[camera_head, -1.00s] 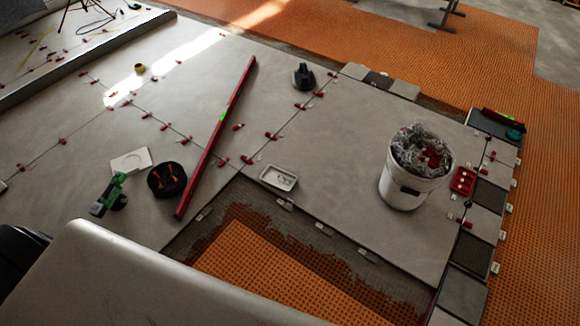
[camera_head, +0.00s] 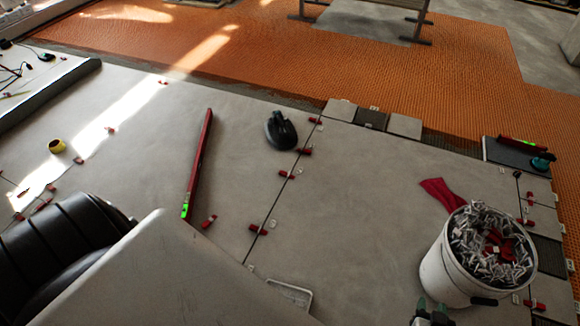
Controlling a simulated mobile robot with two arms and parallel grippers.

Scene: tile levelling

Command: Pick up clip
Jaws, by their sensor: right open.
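A white bucket (camera_head: 447,268) stands at the lower right, filled with a heap of small pale clips (camera_head: 492,240) and a few red pieces. A shallow white tray (camera_head: 291,292) lies at the bottom centre, partly hidden by my arm; its contents cannot be made out. My right gripper (camera_head: 431,312) shows only at its fingertips, at the bottom edge just left of the bucket. It is open, and no clip shows between the fingers. My left gripper is not in view.
A long red level (camera_head: 198,165) lies on the tiles. A black tool (camera_head: 281,131) stands near a joint with red wedges (camera_head: 258,229). A red cloth-like piece (camera_head: 442,194) lies behind the bucket. The central tiles are clear.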

